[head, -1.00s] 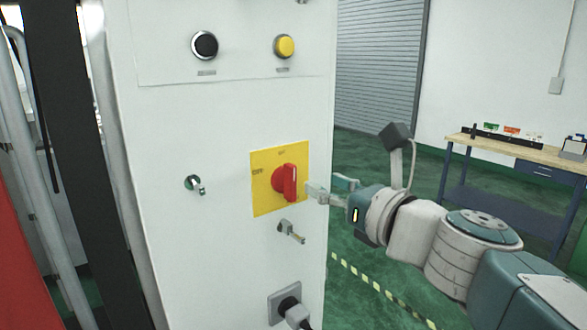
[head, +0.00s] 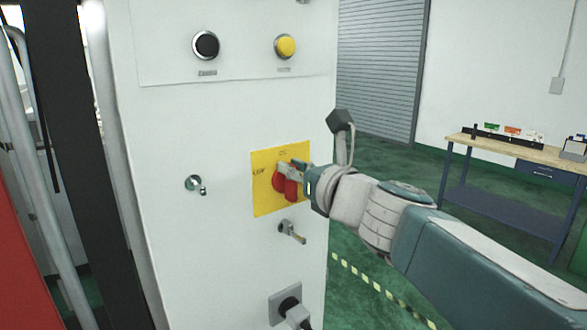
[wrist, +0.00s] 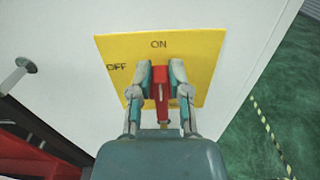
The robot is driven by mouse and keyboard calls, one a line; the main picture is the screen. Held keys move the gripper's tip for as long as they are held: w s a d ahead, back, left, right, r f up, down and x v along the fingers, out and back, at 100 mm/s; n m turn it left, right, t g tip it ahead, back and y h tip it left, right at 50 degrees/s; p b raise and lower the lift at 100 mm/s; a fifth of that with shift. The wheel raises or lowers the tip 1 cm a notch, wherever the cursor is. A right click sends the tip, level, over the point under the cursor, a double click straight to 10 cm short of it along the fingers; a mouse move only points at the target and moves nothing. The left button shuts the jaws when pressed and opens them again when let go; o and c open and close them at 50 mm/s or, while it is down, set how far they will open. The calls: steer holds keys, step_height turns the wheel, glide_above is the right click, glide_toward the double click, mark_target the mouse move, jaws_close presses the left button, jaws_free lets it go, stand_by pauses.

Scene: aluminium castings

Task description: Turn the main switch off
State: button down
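The main switch is a red rotary handle (head: 290,188) on a yellow plate (head: 264,201) fixed to a white cabinet. In the wrist view the plate (wrist: 213,52) reads ON at the top and OFF at the left. The red handle (wrist: 160,88) points up towards ON there. My gripper (wrist: 160,72) has one finger on each side of the handle. Narrow gaps seem to show between the fingers and the handle, so the fingers look open around it. In the head view my gripper (head: 290,170) covers part of the handle.
A key-like latch (head: 291,232) sticks out just below the plate, and another (head: 196,186) is to its left. A plugged socket (head: 288,303) is lower down. Black (head: 205,46) and yellow (head: 285,47) buttons are above. A workbench (head: 520,155) stands at the right.

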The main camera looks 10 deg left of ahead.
mark_target(271, 178)
steer(key=shift+f+n, duration=0.3)
steer(key=n, duration=0.3)
steer(key=s+a+f+n, duration=0.1)
steer(key=n, duration=0.3)
steer(key=s+n, duration=0.1)
steer(key=n, duration=0.3)
steer(key=shift+a+f, duration=0.3)
stand_by(0.5)
steer(key=shift+w, duration=0.1)
